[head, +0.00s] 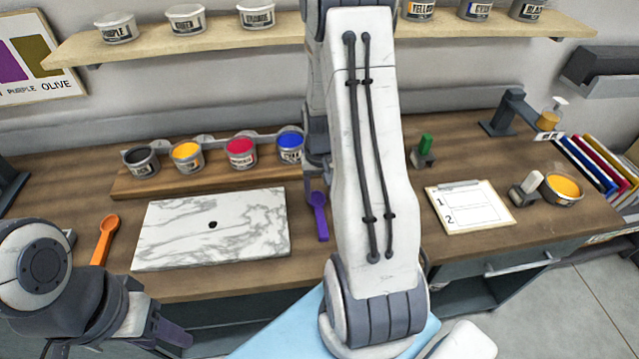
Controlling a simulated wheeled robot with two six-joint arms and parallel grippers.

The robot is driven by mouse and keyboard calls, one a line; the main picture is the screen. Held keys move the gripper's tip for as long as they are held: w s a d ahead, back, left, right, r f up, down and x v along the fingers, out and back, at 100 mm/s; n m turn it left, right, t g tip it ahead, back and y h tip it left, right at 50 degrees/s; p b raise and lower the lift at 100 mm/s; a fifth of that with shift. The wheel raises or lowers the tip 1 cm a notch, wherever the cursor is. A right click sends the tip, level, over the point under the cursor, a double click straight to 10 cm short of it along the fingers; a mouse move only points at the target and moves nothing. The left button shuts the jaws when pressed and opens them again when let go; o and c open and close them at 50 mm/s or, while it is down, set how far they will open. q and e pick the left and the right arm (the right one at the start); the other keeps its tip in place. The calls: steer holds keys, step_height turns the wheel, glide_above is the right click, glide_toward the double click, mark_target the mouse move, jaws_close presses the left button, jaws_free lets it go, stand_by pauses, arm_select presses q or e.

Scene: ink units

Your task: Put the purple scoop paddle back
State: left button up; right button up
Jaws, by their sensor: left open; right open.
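The purple scoop paddle (320,215) lies on the wooden bench, just right of the marble slab (212,228), with its round end away from me and its handle toward the front edge. My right gripper (316,178) is open, close to the scoop's round end and partly hidden behind my own white arm. I cannot tell whether it touches the scoop. My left gripper (172,338) is open and empty at the lower left, in front of the bench edge. An orange scoop paddle (105,240) lies left of the slab.
Open ink cans, black (140,161), yellow (187,156), red (241,152) and blue (290,146), stand on a wooden riser behind the slab. A clipboard (470,207), a yellow ink tub (562,188) and a dark stand (503,113) are at right. My arm hides the bench's middle.

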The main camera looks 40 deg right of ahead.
steer(key=shift+r, duration=2.4)
steer(key=s+a+r+n, duration=0.1)
steer(key=a+r+n, duration=0.2)
steer(key=a, duration=0.6)
steer(key=a+r+n, duration=0.3)
steer(key=a+r, duration=0.1)
steer(key=a, duration=0.6)
steer(key=s+a+r+n+y, duration=0.1)
steer(key=s+a+r+n, duration=0.2)
steer(key=s+a+n, duration=0.4)
steer(key=s+a, duration=0.5)
steer(key=s, duration=0.3)
steer(key=shift+r+n, duration=0.3)
steer(key=shift+r, duration=0.1)
steer(key=shift+s+f+b, duration=0.1)
steer(key=shift+b, duration=0.3)
